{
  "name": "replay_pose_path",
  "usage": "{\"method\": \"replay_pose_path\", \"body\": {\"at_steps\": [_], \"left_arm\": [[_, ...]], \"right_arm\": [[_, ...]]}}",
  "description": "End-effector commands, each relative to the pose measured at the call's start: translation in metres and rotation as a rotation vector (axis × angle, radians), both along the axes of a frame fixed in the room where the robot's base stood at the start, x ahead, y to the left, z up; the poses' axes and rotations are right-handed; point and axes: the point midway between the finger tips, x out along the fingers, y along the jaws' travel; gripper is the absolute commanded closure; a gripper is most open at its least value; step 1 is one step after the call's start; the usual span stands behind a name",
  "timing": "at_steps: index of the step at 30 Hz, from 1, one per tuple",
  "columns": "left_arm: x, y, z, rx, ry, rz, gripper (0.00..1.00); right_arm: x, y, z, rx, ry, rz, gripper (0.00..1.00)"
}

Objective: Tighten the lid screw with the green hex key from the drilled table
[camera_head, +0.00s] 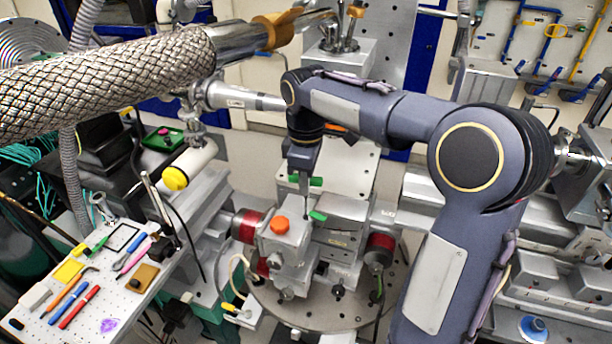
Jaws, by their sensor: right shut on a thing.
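My right arm reaches in from the right and its gripper (303,178) points down over the sample block in the middle. It is shut on a thin, dark upright piece with green by the fingers, which looks like the green hex key (316,181). Its lower end comes down close to the top of the grey block (290,240); I cannot tell whether it touches. A second green piece (318,215) shows beside that end. The lid screw itself is too small or hidden to make out. The drilled table (130,310) is at lower left. My left gripper is not in view.
Pens, a yellow pad (68,272) and other small tools lie on the drilled table. An orange knob (280,225) stands on the block, close left of the tool. A thick braided hose (100,85) crosses upper left. Red-banded cylinders (379,250) flank the block above a round plate (330,312).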

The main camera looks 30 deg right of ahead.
Motion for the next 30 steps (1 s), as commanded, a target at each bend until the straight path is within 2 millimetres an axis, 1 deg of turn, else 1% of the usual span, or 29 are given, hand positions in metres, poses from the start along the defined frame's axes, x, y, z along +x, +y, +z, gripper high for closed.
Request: {"method": "replay_pose_path", "body": {"at_steps": [6, 8, 13, 15, 17, 30], "left_arm": [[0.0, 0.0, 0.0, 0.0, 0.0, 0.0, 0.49], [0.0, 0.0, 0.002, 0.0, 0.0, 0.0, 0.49], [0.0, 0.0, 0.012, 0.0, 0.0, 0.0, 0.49], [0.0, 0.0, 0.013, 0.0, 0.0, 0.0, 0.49], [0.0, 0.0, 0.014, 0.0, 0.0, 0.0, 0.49], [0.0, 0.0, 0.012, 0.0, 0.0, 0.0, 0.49]], "right_arm": [[0.0, 0.0, 0.0, 0.0, 0.0, 0.006, 1.0], [0.0, 0.0, 0.0, -0.001, 0.001, 0.033, 1.0], [0.0, 0.0, 0.002, 0.0, 0.003, 0.25, 1.0], [0.0, 0.0, 0.001, 0.0, 0.001, 0.318, 1.0], [0.0, 0.0, 0.0, -0.001, 0.0, 0.347, 1.0], [0.0, 0.0, -0.001, -0.001, 0.0, 0.351, 1.0]]}}
